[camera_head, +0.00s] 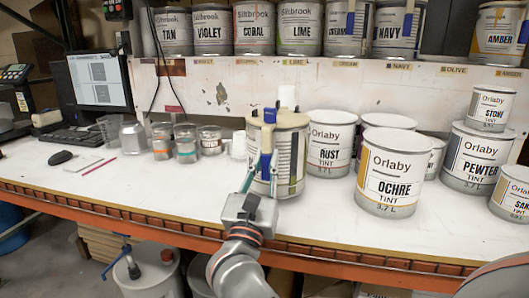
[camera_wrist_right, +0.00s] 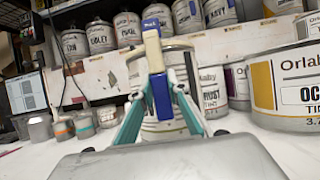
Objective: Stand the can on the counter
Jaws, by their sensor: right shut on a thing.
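A can (camera_head: 291,150) with a cream top and striped side panel stands upright at the counter's (camera_head: 120,205) middle, its name label turned out of sight. A blue and tan upright handle (camera_head: 267,140) is on its near side. My right gripper (camera_head: 265,160) is shut on this handle. The wrist view shows the teal fingers closed around the handle (camera_wrist_right: 160,95), with the can (camera_wrist_right: 180,62) behind it. I cannot tell whether the can's base touches the counter. My left gripper is not in view.
RUST (camera_head: 330,145), OCHRE (camera_head: 389,175) and PEWTER (camera_head: 474,160) cans stand to the right. Several small tins (camera_head: 186,145) stand left, beyond them a keyboard (camera_head: 73,137) and monitor (camera_head: 97,80). The counter's front left is mostly clear.

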